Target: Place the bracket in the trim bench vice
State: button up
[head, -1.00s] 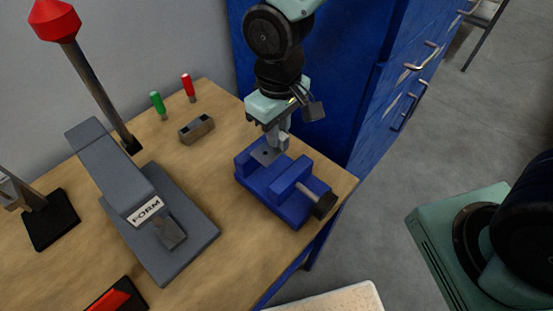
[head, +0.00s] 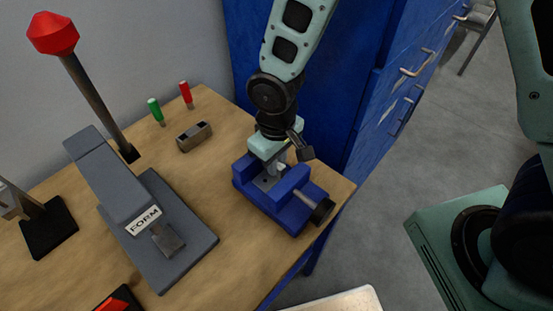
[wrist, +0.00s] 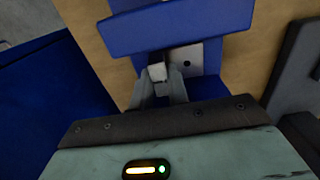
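The blue trim bench vice (head: 262,203) stands at the right corner of the bench, with a dark screw handle on its right. It also shows in the wrist view (wrist: 180,28). The bracket (head: 265,182) is a grey metal plate with a dark hole. It lies low between the vice jaws, and its holed plate shows in the wrist view (wrist: 187,57). My gripper (head: 279,170) points down over the vice. In the wrist view its fingers (wrist: 159,80) close around a pale upright part of the bracket. Whether the bracket touches the vice bed is unclear.
A grey press labelled FORM (head: 160,215) with a red-knobbed lever (head: 53,35) stands to the left. A grey block (head: 194,137) and green (head: 156,111) and red (head: 186,94) pegs sit behind. A blue cabinet (head: 365,90) rises behind the vice.

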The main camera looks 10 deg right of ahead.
jog(key=o, duration=0.4)
notch_tip(320, 180, up, 12)
jog(key=shift+n+y, duration=0.3)
jog(key=shift+n, duration=0.2)
jog(key=s+d+r, duration=0.1)
jog(key=s, duration=0.3)
jog(key=s+d+r, duration=0.1)
jog(key=s+d, duration=0.1)
jog(key=s, duration=0.3)
jog(key=s+d+r, duration=0.1)
jog(key=s+r, duration=0.1)
jog(key=s, duration=0.3)
jog(key=shift+d+b, duration=0.2)
jog(key=shift+b, duration=0.2)
